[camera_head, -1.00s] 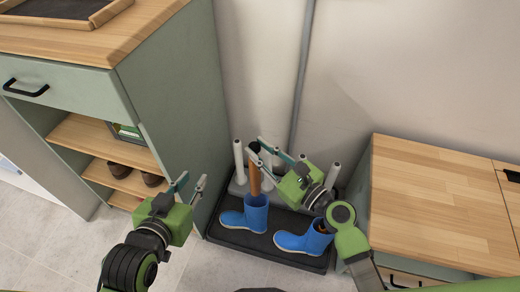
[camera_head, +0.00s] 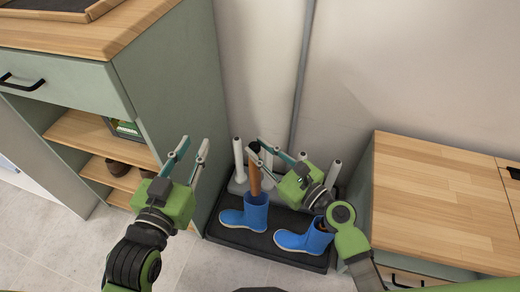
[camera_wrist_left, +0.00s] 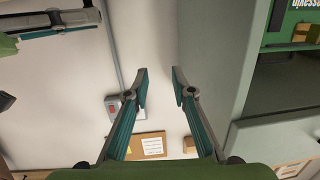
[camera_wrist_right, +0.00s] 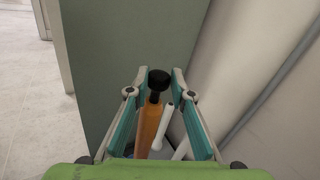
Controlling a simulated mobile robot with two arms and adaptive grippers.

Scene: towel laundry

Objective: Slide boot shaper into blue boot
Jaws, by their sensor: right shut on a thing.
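The orange-brown boot shaper (camera_head: 255,180) with a black knob stands nearly upright over the left blue boot (camera_head: 247,214). Its lower end meets the boot's opening; how deep it sits inside is hidden. My right gripper (camera_head: 256,147) is shut on the shaper near its top. In the right wrist view the orange shaft (camera_wrist_right: 150,124) and black knob (camera_wrist_right: 158,80) show between the fingers. My left gripper (camera_head: 194,146) is open and empty beside the green cabinet.
The boots stand on a dark tray (camera_head: 265,243) with a rack of pale upright pegs (camera_head: 238,152) behind. A green cabinet (camera_head: 180,90) with shoe shelves stands left. A wood-topped cabinet (camera_head: 435,200) stands right. A grey pipe (camera_head: 303,75) runs up the wall.

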